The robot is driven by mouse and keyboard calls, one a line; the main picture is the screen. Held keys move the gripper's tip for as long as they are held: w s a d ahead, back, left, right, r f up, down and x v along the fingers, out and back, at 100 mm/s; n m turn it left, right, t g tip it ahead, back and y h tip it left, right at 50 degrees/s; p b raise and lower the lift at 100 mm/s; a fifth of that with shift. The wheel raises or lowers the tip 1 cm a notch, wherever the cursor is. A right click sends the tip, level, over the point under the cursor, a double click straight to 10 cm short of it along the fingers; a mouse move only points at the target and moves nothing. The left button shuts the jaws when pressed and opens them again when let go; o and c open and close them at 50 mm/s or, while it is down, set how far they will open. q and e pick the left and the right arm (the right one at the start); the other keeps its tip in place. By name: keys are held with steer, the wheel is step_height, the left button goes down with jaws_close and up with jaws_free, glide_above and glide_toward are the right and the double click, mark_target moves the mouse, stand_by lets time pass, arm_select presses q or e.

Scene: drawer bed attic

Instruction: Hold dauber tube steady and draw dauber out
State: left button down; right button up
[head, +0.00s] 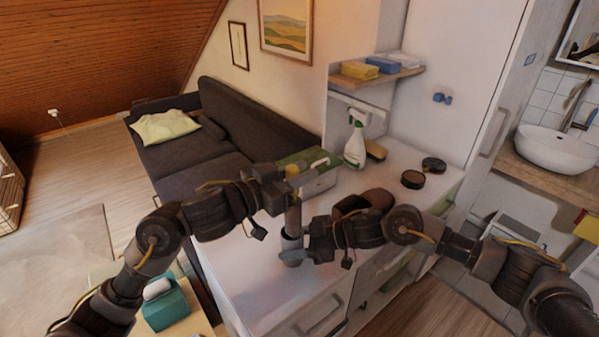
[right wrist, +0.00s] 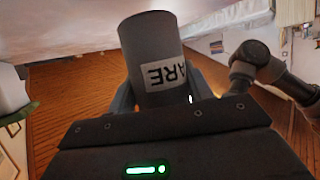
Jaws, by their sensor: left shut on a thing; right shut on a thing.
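The grey dauber tube (right wrist: 152,48) stands roughly upright at the counter's front part. In the right wrist view it shows a white label with black letters. My right gripper (head: 292,246) is shut around the tube low down, coming from the right. My left gripper (head: 290,196) is above it, shut on the upper part of the dauber, whose yellow top (head: 292,170) sticks up over the fingers. A grey length (head: 293,217) shows between the two grippers. Whether it is tube or dauber, I cannot tell.
The white counter (head: 262,280) is clear in front. Behind my grippers are a green-lidded box (head: 319,182), a spray bottle (head: 355,145), a brush (head: 375,150) and dark round tins (head: 412,179). A brown bowl-like thing (head: 378,198) is by my right arm. A sofa (head: 190,155) stands left.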

steer(key=o, duration=1.1)
steer(key=v, duration=1.2)
